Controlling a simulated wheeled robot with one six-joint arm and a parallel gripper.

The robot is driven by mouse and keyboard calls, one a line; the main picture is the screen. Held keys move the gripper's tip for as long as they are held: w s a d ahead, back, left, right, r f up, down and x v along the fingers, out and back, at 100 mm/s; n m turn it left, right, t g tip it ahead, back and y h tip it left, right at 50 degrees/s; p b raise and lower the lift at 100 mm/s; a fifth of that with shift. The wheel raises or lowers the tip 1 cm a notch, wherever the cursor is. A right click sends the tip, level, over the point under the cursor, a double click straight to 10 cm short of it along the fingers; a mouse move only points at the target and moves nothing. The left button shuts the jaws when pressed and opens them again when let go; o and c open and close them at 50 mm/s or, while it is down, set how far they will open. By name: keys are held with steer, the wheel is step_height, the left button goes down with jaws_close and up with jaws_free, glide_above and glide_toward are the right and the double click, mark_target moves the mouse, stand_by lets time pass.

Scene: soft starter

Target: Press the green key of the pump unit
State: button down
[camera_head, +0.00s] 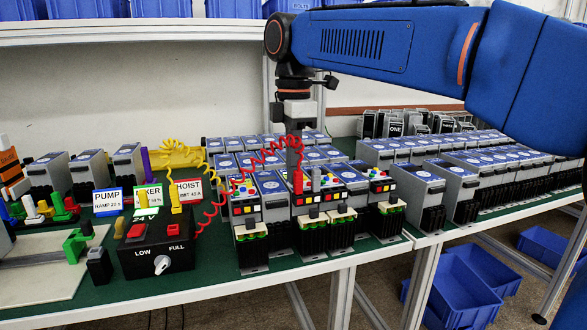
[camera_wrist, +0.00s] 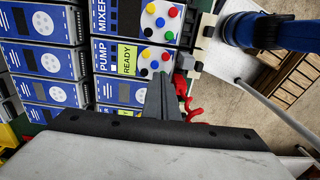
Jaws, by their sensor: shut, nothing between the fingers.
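The pump unit (camera_wrist: 128,57) shows in the wrist view with a PUMP label, a READY display and a white panel of small coloured keys. I cannot single out its green key with certainty; the keys are tiny and close together. My gripper (camera_wrist: 160,78) is shut and empty, its fingertips at the lower edge of that key panel. Whether they touch it I cannot tell. In the head view my gripper (camera_head: 295,164) points down over the front row of units, beside an upright red plug (camera_head: 298,183).
The red plug (camera_wrist: 181,84) is close right of my fingers, with a coiled red cable (camera_head: 238,184). The mixer unit (camera_wrist: 122,20) adjoins the pump unit. A black LOW/FULL box (camera_head: 156,246) stands left. Many similar units crowd the right. Blue bins (camera_head: 456,288) sit below.

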steer(key=shift+s+f, duration=0.1)
steer(key=shift+f, duration=0.95)
step_height(320, 180, up, 15)
steer(key=shift+d, duration=0.1)
stand_by(0.6)
